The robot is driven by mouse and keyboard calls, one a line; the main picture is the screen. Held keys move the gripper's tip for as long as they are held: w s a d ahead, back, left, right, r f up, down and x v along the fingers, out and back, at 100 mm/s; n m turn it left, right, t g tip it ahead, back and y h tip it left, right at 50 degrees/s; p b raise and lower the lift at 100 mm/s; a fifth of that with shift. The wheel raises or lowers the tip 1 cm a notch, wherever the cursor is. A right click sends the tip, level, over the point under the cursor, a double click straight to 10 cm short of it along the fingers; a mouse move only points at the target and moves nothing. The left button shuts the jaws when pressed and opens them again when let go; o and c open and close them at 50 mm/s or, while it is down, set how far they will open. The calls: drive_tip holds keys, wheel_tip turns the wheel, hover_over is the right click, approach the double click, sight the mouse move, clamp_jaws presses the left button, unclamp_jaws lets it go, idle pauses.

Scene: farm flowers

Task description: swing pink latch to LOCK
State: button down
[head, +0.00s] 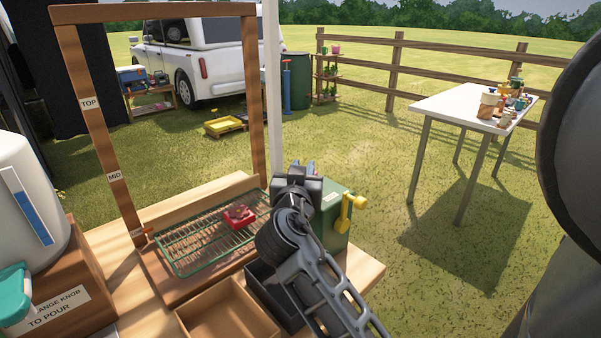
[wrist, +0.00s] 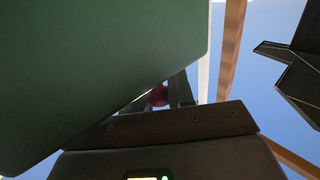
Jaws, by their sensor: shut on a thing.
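The green box (head: 333,208) with a yellow crank stands at the right end of the wooden bench. My gripper (head: 300,180) is at the box's left side, and my arm hides part of the box. In the wrist view a plain green face (wrist: 95,65) fills the upper left, very close. A small reddish-pink round part, likely the pink latch (wrist: 158,96), shows between that face and a dark finger. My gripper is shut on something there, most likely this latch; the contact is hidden. The latch and any LOCK mark are not clearly visible in the head view.
A wire rack (head: 205,240) holding a red object (head: 240,217) lies left of my gripper, inside a wooden frame (head: 98,130) marked TOP and MID. An open wooden tray (head: 228,318) and a dark bin (head: 270,300) sit in front.

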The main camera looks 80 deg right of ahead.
drive_tip(key=shift+s+a+n+t+y+p, duration=0.1)
drive_tip(key=shift+s+n+t+y+p, duration=0.15)
drive_tip(key=shift+n+t, duration=0.65)
drive_tip(key=shift+s+a+n+t+y+p, duration=0.2)
drive_tip(key=shift+n+t, duration=0.3)
drive_tip(key=shift+t, duration=0.7)
drive_tip(key=shift+d, duration=0.1)
drive_tip(key=c, duration=1)
unclamp_jaws()
drive_tip(key=b+v, duration=0.2)
drive_tip(key=v, duration=0.5)
drive_tip(key=shift+f+b, duration=0.15)
drive_tip(key=shift+b, duration=0.2)
drive_tip(key=shift+s+a, duration=0.2)
drive_tip(key=shift+a, duration=0.15)
drive_tip(key=shift+c, duration=0.2)
